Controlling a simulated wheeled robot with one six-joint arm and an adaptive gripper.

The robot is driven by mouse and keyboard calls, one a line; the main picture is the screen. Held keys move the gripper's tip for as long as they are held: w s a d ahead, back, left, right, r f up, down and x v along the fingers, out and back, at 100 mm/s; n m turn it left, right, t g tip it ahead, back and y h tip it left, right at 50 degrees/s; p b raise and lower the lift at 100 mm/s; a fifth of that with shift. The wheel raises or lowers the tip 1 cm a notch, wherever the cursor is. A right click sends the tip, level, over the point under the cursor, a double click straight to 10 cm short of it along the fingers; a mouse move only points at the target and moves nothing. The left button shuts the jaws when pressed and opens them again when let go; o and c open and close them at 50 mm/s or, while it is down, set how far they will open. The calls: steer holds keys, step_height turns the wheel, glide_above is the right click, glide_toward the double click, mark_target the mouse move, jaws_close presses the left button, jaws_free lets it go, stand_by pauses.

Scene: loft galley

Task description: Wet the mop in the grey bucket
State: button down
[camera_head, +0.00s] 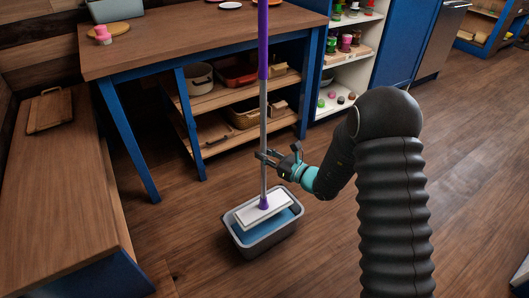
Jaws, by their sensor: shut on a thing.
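The mop (263,120) stands nearly upright, with a purple and silver handle and a flat white head (262,208). The head is tilted and shows over the opening of the grey bucket (267,242). I cannot tell whether it touches the blue water (270,226) below it. The bucket stands on the wooden floor. My gripper (266,157) is shut on the lower silver part of the mop handle, above the head.
A wooden table (180,42) with blue legs and stocked shelves stands behind the bucket. A wooden bench (60,185) is at the left. White shelves (350,62) hold small colored jars. The floor (480,170) at the right is clear.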

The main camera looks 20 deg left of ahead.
steer(key=shift+f, duration=0.15)
step_height(320, 180, down, 8)
steer(key=b, duration=0.6)
steer(key=shift+d+r+b, duration=0.2)
steer(key=shift+b, duration=0.2)
steer(key=shift+f+b, duration=0.6)
steer(key=shift+b, duration=0.05)
stand_by(2.7)
steer(key=shift+r, duration=0.1)
